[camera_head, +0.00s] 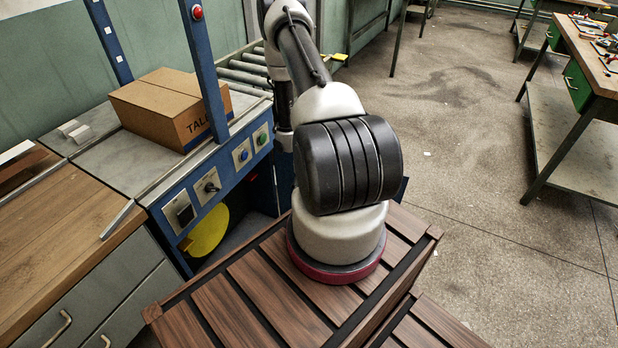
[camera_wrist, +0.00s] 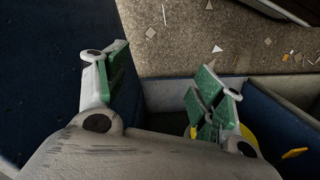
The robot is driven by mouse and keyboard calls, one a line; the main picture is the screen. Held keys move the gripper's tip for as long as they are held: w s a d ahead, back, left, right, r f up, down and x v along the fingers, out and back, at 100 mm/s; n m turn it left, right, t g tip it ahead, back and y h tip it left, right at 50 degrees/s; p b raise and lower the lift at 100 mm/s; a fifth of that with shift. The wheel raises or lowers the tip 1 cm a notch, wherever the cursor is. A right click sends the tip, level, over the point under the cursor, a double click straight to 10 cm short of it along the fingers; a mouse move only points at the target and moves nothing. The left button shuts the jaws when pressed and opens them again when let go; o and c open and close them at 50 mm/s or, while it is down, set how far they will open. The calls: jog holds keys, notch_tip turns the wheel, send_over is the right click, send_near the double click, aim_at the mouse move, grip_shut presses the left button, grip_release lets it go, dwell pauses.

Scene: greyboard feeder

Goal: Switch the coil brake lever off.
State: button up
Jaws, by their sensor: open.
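My gripper (camera_wrist: 160,65) is open and empty in the wrist view, with green pads on both fingers. The coil brake lever cannot be told for sure in either view. A small yellow-orange piece (camera_wrist: 294,153) shows at the right of the wrist view, to the right of the right finger; it may be part of the lever. More yellow shows close behind the right finger (camera_wrist: 248,136). In the head view a yellow disc (camera_head: 207,233) sits in the opening of the blue feeder frame (camera_head: 171,217). My gripper is hidden behind my arm there.
The feeder front carries a black switch (camera_head: 182,212), a rotary knob (camera_head: 208,186), a blue button (camera_head: 243,155) and a green button (camera_head: 262,138). A cardboard box (camera_head: 165,108) stands above, before rollers (camera_head: 240,72). Scraps litter the floor (camera_wrist: 225,32). Open floor lies right (camera_head: 470,150).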

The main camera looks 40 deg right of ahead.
notch_tip(320, 180, up, 6)
jog(key=shift+s+g, duration=0.25)
jog(key=shift+g, duration=0.15)
jog(key=shift+s, duration=0.1)
jog(key=s+a+r+m+g, duration=0.1)
jog(key=s+a+r+g, duration=0.15)
jog(key=s, duration=0.45)
jog(key=s+a+r+m, duration=0.1)
jog(key=a+r, duration=0.2)
jog(key=r, duration=1.1)
jog(key=s+a+r, duration=0.1)
jog(key=a+r, duration=0.2)
jog(key=r, duration=1)
jog(key=s+a+r+t, duration=0.2)
jog(key=a+r+t, duration=0.1)
jog(key=r, duration=0.4)
jog(key=s+a+r+n+t, duration=0.1)
jog(key=a+r, duration=0.3)
jog(key=r, duration=0.4)
jog(key=s+a+r+n+t, duration=0.1)
jog(key=s+a+r+t, duration=0.2)
jog(key=r, duration=0.5)
jog(key=shift+s+a+r+t, duration=0.25)
jog(key=shift+a+t, duration=0.35)
jog(key=shift+t, duration=0.25)
